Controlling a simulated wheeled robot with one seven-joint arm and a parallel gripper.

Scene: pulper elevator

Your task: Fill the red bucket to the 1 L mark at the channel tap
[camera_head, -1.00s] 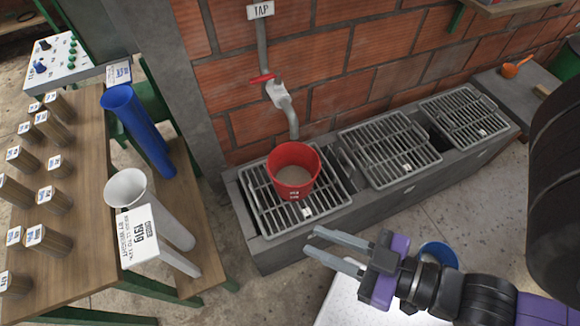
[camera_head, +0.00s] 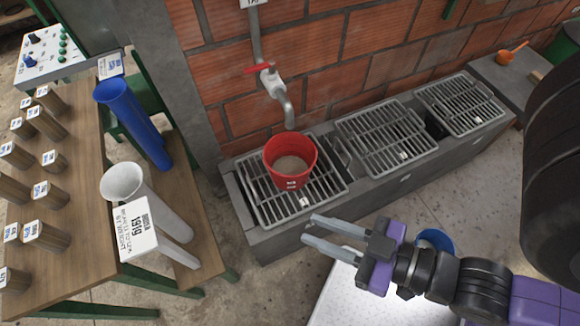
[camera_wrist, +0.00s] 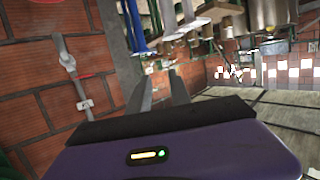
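The red bucket (camera_head: 291,181) stands upright on the left grate of the channel, under the tap spout. Its inside looks greyish-beige; I cannot tell how much water it holds or read a 1 L mark. The tap (camera_head: 270,82) is on the brick wall with a red lever handle (camera_head: 263,68) pointing left; no clear stream shows. My gripper (camera_head: 318,232) is open and empty, in front of the channel, to the lower right of the bucket and apart from it. In the wrist view my gripper's fingers (camera_wrist: 158,95) stand apart with nothing between them. The tap also shows there (camera_wrist: 68,62).
The channel (camera_head: 263,245) runs along the wall with a middle grate (camera_head: 385,140) and a right grate (camera_head: 460,103). A wooden table with labelled cylinders, a blue tube (camera_head: 133,120) and a white funnel tube (camera_head: 150,205) stand left. A blue container (camera_head: 436,239) is behind my arm.

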